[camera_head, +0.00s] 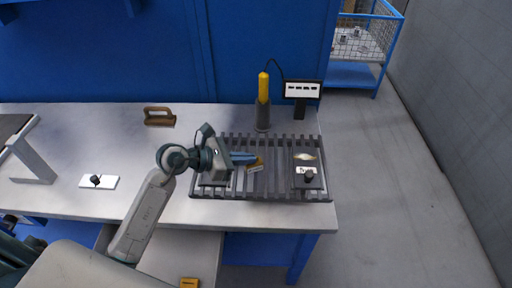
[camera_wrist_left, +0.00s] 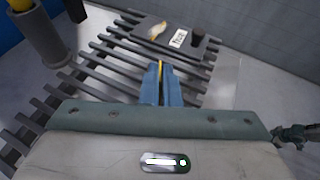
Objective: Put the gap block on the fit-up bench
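My left gripper (camera_head: 248,158) is over the slatted bench top, its blue fingers pointing right. The fingers are close together on a thin yellow piece, which I take for the gap block (camera_head: 257,167). In the left wrist view the yellow edge (camera_wrist_left: 161,68) shows between the fingertips (camera_wrist_left: 161,88); the fingers hide the rest. The slatted grey rack, which I take for the fit-up bench (camera_head: 290,195), lies under the gripper. I cannot tell whether the block touches the slats. A teal part at the right of the left wrist view may be my right gripper (camera_wrist_left: 292,135); its fingers are unclear.
On the rack's right is a dark plate (camera_head: 306,180) with a white label and black knob. A yellow-topped cylinder (camera_head: 263,100) and a small display (camera_head: 302,90) stand behind. A wooden-handled tool (camera_head: 159,117) and a white plate (camera_head: 108,183) lie left. Table space between them is clear.

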